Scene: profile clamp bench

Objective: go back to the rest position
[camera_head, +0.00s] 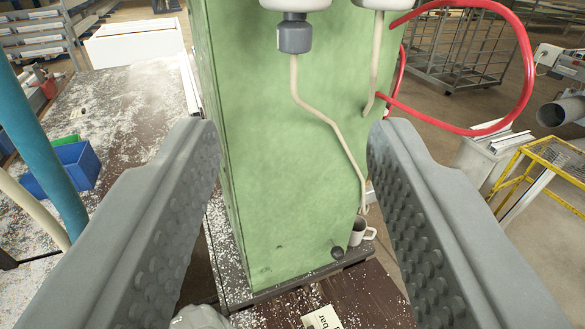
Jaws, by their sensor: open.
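My gripper (293,140) is open. Its two grey, studded fingers stand wide apart on the left and right of the view. Nothing is held between them. Past the fingers stands a tall green cabinet (290,150), filling the gap between them in the picture. I cannot tell how near the fingertips are to it.
White plugs with a grey connector (295,38) and cables hang on the cabinet. A red hose (525,70) loops at right. A white mug (368,237) stands by the cabinet's foot. Left are a shaving-strewn table (125,100), blue bin (75,168) and blue pipe (40,150). A yellow frame (545,160) stands right.

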